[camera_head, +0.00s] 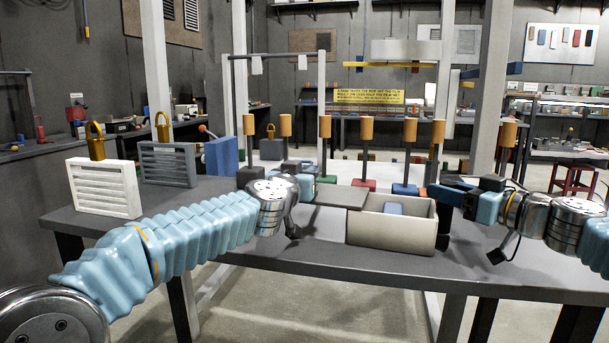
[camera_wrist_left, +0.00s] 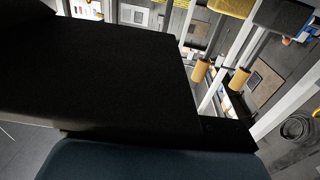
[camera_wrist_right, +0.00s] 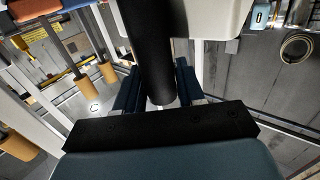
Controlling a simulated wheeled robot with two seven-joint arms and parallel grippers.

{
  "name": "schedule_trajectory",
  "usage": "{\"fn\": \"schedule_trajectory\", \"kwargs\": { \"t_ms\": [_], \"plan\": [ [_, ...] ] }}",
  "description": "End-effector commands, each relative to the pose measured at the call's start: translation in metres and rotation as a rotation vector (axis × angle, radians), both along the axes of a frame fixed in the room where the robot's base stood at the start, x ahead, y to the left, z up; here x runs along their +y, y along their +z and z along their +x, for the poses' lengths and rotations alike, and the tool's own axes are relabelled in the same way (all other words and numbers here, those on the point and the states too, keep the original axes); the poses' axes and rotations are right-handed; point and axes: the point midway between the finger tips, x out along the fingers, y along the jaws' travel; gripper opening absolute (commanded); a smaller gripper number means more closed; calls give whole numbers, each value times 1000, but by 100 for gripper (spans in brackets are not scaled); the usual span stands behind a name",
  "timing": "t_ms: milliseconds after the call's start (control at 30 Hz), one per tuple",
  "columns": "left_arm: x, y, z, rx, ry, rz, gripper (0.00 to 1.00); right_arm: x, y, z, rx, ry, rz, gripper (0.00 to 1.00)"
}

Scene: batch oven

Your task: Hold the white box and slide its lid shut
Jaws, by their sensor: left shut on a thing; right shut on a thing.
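The white box (camera_head: 390,233) stands on the grey table with its top partly open. A blue block (camera_head: 394,208) shows inside it. The dark grey lid (camera_head: 340,196) sticks out to the left of the box, with its right end over the box's left end. My left gripper (camera_head: 309,186) is shut at the lid's left end; its fingertips are hard to make out. In the left wrist view a black slab (camera_wrist_left: 100,75) fills much of the picture. My right gripper (camera_head: 440,193) is shut on a black cylindrical handle (camera_wrist_right: 153,50) at the box's right end.
The grey table (camera_head: 300,252) has free room in front of the box. Several wooden-topped posts (camera_head: 366,130) stand behind it. A white slatted block (camera_head: 104,188), a grey slatted block (camera_head: 168,165) and a blue block (camera_head: 221,157) stand at the left.

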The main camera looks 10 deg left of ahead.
Motion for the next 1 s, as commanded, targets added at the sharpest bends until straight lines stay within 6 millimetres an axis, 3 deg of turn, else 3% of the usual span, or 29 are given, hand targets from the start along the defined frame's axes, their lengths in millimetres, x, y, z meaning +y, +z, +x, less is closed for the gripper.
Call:
{"fn": "schedule_trajectory", "kwargs": {
  "t_ms": [267, 700, 1000],
  "plan": [
    [-6, 0, -1, -1, -2, -1, 0, 0, -1, 0, 2, 1, -1, 0],
    [-111, 0, -10, -1, -4, 0, 0, 1, -1, 0, 1, 2, -2, 0],
    [-126, 1, -12, -1, -3, 0, 0, 1, -1, 0, 1, 4, -2, 0]
  ]
}}
